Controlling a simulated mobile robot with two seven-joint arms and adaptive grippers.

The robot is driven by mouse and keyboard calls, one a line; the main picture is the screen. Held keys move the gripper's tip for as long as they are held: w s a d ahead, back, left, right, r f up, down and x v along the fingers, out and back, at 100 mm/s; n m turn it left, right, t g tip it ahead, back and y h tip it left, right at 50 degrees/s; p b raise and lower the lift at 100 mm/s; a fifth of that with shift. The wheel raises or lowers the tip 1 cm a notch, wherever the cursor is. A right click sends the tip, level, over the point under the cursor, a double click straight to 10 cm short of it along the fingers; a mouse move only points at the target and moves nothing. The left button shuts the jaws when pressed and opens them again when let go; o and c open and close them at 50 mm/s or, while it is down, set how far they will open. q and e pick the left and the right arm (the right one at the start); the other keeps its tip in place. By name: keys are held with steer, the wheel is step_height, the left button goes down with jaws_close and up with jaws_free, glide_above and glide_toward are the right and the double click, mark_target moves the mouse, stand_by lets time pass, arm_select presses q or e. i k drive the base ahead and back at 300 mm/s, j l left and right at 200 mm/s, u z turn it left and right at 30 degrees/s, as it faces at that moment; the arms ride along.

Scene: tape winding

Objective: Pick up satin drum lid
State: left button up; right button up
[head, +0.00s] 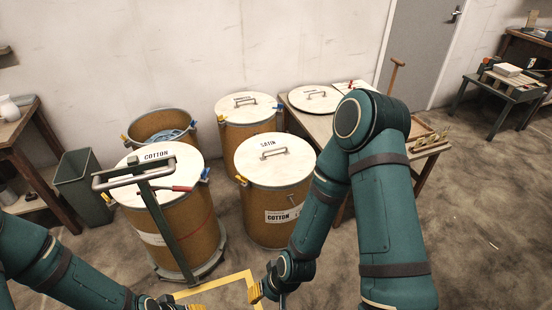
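The satin drum lid (276,160) is a white disc with a metal handle (274,152) and the word SATIN near its far edge. It lies on a brown drum (262,211) whose side label reads COTTON. My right gripper (270,296) is low at the bottom edge, in front of this drum and apart from the lid. My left gripper (172,304) is at the bottom edge, left of the right one and partly cut off. Neither gripper shows its fingers clearly enough to tell open from shut.
A drum with a COTTON lid (143,191) stands left on a wheeled trolley with a raised handle (148,178). Behind are an open drum (160,122) and another lidded drum (248,106). A table (320,128) at right carries a loose lid (314,97).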

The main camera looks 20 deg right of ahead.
mark_target(268, 160)
steer(key=i+l+u, duration=0.2)
steer(key=l, duration=0.15)
steer(key=i+l+u, duration=0.15)
steer(key=l, duration=0.2)
steer(key=i+l+u, duration=0.2)
steer(key=l, duration=0.2)
steer(key=i+l+u, duration=0.15)
steer(key=l, duration=0.25)
steer(key=i+l+u, duration=0.2)
steer(key=l, duration=0.25)
steer(key=l+u, duration=0.15)
steer(key=l, duration=0.25)
